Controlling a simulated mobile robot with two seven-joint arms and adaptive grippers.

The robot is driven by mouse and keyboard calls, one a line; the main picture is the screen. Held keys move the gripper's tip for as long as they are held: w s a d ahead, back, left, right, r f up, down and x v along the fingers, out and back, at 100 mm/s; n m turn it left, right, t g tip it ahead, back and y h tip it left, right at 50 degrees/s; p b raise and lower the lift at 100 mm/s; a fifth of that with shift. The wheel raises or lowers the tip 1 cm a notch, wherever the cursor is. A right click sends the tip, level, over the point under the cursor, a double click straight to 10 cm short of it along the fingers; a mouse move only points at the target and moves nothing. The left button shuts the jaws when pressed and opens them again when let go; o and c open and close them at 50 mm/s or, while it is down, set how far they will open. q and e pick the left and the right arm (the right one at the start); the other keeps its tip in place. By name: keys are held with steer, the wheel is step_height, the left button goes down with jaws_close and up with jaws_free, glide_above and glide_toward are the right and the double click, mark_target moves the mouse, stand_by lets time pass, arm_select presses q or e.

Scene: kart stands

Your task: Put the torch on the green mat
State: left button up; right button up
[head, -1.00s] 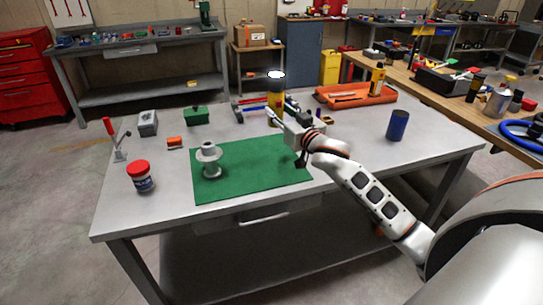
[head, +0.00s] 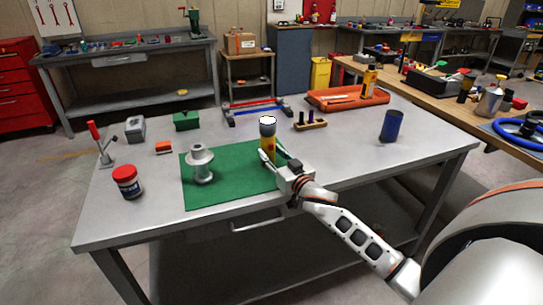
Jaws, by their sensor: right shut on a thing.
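The torch (head: 268,146) is yellow and dark with a bright white lens on top. It stands upright over the right back part of the green mat (head: 228,186); whether its base touches the mat is hidden by the gripper. My right gripper (head: 268,160) is shut on the torch's lower part, its arm coming in from the lower right. A grey flanged spool (head: 201,165) stands on the left part of the mat. My left gripper is not in view.
Left of the mat are a red-lidded jar (head: 127,182), a toggle clamp (head: 101,146) and an orange block (head: 164,147). Behind are a green box (head: 186,121) and a small rack (head: 310,122). A blue cylinder (head: 391,126) stands right. The mat's front middle is clear.

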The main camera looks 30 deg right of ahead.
steer(key=shift+r, duration=0.15)
steer(key=shift+f, duration=0.2)
steer(key=o, duration=1.3)
steer(key=shift+s+r, duration=0.1)
steer(key=shift+r, duration=0.05)
steer(key=s, duration=0.8)
steer(key=s+a, duration=0.1)
steer(key=s, duration=0.3)
steer(key=shift+p, duration=0.35)
steer(key=shift+w, duration=0.1)
